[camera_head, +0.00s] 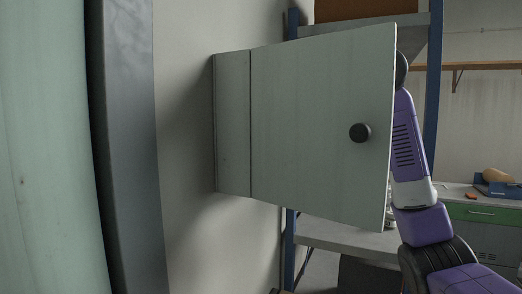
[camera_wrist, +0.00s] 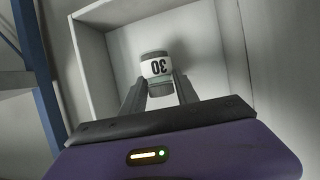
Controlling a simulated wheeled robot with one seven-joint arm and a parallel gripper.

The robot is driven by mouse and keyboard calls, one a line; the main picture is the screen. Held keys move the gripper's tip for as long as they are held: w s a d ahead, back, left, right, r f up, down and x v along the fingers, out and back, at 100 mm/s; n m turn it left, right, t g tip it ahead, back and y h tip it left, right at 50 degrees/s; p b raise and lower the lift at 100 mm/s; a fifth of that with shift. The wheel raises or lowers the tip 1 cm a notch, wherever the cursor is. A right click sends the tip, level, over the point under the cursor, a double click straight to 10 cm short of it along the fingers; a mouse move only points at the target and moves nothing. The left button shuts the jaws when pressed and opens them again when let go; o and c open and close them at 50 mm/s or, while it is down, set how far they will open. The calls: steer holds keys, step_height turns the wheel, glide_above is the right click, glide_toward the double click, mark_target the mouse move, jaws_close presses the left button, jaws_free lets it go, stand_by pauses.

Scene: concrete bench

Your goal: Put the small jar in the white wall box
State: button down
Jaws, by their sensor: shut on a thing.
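The small jar (camera_wrist: 157,69) shows in the wrist view, with a white label reading 30, upside down in the picture, and a dark grey body. My gripper (camera_wrist: 160,90) is shut on the jar, one finger on each side. The jar is in front of the open inside of the white wall box (camera_wrist: 92,62); whether it touches the back or a shelf I cannot tell. In the head view the box's pale door (camera_head: 310,130) with a black round knob stands open and hides my gripper, the jar and the box's inside.
A shelf rack with blue posts (camera_head: 433,90) stands behind the door. A green-fronted bench (camera_head: 480,213) with a few things on it is at the right. A pale green panel with a grey edge (camera_head: 125,150) fills the left of the head view.

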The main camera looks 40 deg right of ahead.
steer(key=f, duration=0.1)
steer(key=w+f, duration=0.1)
steer(key=shift+w+a+f, duration=0.1)
steer(key=shift+a+f, duration=0.05)
steer(key=shift+f, duration=0.15)
step_height(320, 180, down, 4)
steer(key=shift+a+r+p, duration=0.1)
steer(key=shift+r+p, duration=0.1)
steer(key=shift+p, duration=0.35)
steer(key=shift+w+f, duration=0.15)
steer(key=shift+f, duration=0.25)
steer(key=shift+f, duration=0.2)
steer(key=c, duration=0.9)
jaws_free()
